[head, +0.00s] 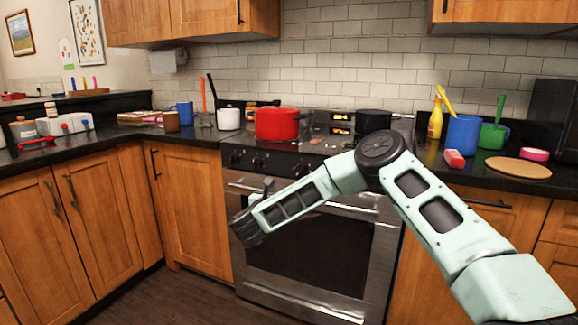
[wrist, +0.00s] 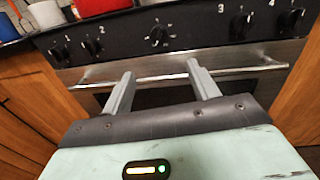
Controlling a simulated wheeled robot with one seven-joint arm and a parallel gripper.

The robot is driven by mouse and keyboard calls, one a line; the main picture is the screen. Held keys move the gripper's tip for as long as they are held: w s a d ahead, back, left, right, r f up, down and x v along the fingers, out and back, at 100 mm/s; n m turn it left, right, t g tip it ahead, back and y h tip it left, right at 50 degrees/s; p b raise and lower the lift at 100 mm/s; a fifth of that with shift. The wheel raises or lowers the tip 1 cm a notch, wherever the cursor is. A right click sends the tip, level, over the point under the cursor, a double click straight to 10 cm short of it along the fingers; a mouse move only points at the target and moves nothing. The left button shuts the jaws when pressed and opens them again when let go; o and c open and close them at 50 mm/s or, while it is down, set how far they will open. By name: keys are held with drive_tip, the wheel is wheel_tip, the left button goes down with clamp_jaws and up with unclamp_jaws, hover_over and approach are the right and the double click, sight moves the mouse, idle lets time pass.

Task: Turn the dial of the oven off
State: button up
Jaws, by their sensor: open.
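The oven (head: 310,250) stands under the stovetop, with a steel door, a dark window and a bar handle. Its black control panel (wrist: 192,32) fills the upper part of the wrist view. The middle dial (wrist: 158,36), with small white marks around it, sits between two numbered knobs on the left and two on the right. In the head view my arm hides part of the panel. My gripper (wrist: 157,80) is open and empty, its two grey fingers pointing at the panel, below the middle dial and apart from it. In the head view the fingers (head: 268,187) show only partly.
A red pot (head: 277,124) and a black pot (head: 374,122) stand on the stovetop. The oven door handle (wrist: 245,70) runs across just below the panel, close to my fingers. Wooden cabinets flank the oven. The floor (head: 190,300) in front is clear.

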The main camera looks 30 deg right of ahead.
sight(299, 172)
drive_tip(key=x, duration=1.7)
drive_tip(key=shift+w, duration=0.1)
drive_tip(key=c, duration=1)
